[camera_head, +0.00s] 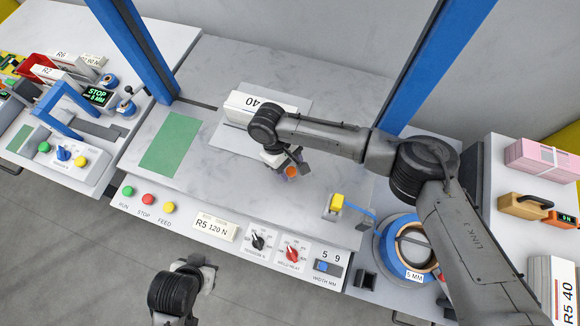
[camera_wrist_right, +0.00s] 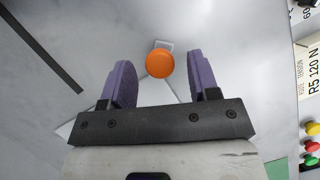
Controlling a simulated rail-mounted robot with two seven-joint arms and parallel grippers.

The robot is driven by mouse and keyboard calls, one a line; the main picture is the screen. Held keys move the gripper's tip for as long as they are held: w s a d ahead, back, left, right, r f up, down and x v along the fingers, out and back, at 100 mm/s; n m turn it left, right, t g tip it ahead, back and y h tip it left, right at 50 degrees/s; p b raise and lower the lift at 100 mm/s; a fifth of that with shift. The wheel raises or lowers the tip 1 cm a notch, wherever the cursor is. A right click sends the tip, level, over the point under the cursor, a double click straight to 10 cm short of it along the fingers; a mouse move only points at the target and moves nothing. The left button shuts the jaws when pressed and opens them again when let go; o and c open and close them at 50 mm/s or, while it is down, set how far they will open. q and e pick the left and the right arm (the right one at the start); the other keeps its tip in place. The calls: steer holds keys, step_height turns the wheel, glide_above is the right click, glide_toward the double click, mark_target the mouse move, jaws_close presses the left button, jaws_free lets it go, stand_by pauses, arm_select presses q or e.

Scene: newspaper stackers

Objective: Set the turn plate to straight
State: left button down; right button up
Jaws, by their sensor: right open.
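An orange round knob (camera_wrist_right: 160,63) stands between the two purple fingers of my right gripper (camera_wrist_right: 160,82) in the right wrist view, a little beyond their tips. The knob also shows in the head view (camera_head: 292,172), beside the gripper (camera_head: 290,164). The right gripper is open and empty. A pale flat plate (camera_head: 301,108), apparently the turn plate, lies on the table under a white bundle marked 40 (camera_head: 236,108). The arm and bundle hide much of it, so I cannot tell its exact angle. My left gripper (camera_head: 205,272) is low in the head view; its fingers are unclear.
A green mat (camera_head: 170,144) lies left on the grey table. A front panel has buttons and dials (camera_head: 258,241). Blue posts (camera_head: 140,52) rise at the back.

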steer(key=shift+s+d+f, duration=0.15)
steer(key=shift+f, duration=0.3)
jaws_close()
stand_by(0.4)
